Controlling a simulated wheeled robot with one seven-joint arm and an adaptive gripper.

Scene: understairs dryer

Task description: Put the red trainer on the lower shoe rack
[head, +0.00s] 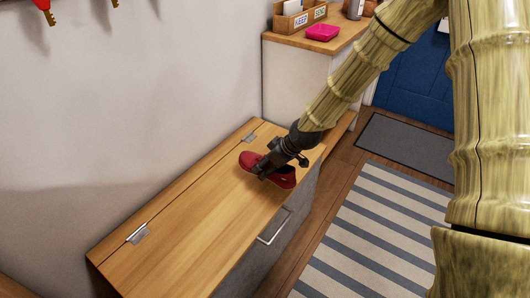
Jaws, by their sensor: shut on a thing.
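The red trainer (284,178) is at the far end of a wooden bench top (190,220), near its front edge. My gripper (265,172) reaches down over the trainer from the upper right and is shut on it. The gripper covers the middle of the shoe. I cannot tell whether the sole touches the wood or is slightly above it. No lower shoe rack can be made out in this view.
The bench has two metal hinges, a grey front and a handle (274,227). Beyond it stands a white cabinet (290,80) with a pink dish (323,33) and a letter box (298,18) on top. A striped rug (375,235) and grey mat (408,147) lie on the floor.

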